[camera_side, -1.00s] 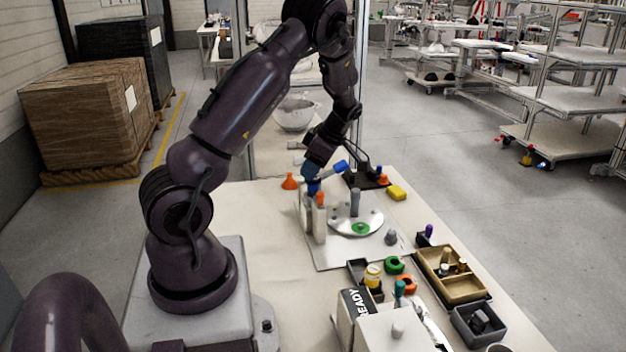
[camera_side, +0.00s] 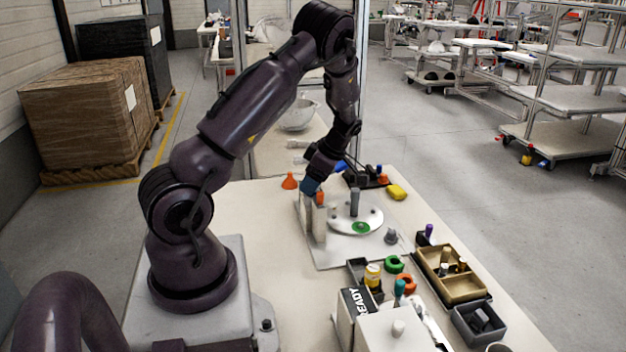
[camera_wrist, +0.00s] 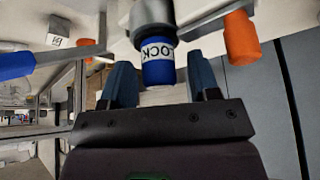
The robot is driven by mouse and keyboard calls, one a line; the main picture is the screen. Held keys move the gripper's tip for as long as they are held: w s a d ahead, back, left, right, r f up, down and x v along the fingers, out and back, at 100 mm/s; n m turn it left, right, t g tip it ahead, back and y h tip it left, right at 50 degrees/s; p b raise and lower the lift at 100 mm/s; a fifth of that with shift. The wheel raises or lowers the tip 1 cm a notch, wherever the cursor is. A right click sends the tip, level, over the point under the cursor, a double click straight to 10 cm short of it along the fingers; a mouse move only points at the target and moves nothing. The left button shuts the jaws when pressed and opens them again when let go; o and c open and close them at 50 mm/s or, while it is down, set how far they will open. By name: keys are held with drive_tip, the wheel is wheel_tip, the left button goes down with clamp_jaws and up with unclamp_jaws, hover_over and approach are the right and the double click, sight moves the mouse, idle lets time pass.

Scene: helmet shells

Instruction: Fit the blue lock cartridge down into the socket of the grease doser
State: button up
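The blue lock cartridge (camera_wrist: 158,72), with a white band lettered LOCK, shows in the wrist view between my two dark blue fingers. My gripper (camera_wrist: 162,86) has a clear gap on the cartridge's right and a narrower one on its left, so it looks open around it. A grey cylinder (camera_wrist: 152,14) adjoins the band; I cannot tell whether it is part of the cartridge or what holds it. In the side view my gripper (camera_side: 311,189) is low by the upright pale posts and hides the cartridge. I cannot clearly identify the grease doser or its socket.
An orange-capped post (camera_side: 320,199) stands close beside my gripper; its orange cap (camera_wrist: 242,38) also shows in the wrist view. A round plate (camera_side: 343,222) with a grey upright post (camera_side: 355,201) is to the right.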

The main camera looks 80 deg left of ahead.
drive_tip(key=w+d+r+m+t, duration=0.1)
drive_tip(key=w+d+r+m, duration=0.2)
drive_tip(key=d+r, duration=0.35)
drive_tip(key=w+d+r+m+t, duration=0.2)
drive_tip(key=w+d+r+m, duration=0.1)
drive_tip(key=r, duration=0.6)
drive_tip(key=s+d+r+m+t+h, duration=0.1)
drive_tip(key=s+d+r+m+t, duration=0.1)
drive_tip(key=s+d+m, duration=0.2)
drive_tip(key=s+d+r+m+t, duration=0.2)
drive_tip(key=s+d+r+m, duration=0.1)
drive_tip(key=d+m, duration=0.8)
drive_tip(key=s+d+r+m+t+h, duration=0.1)
drive_tip(key=s+d+r+m+t, duration=0.2)
drive_tip(key=d+m, duration=0.4)
drive_tip(key=shift+s+d+m+h, duration=0.3)
drive_tip(key=shift+s+m, duration=0.55)
drive_tip(key=shift+m, duration=0.15)
drive_tip(key=shift+r, duration=0.1)
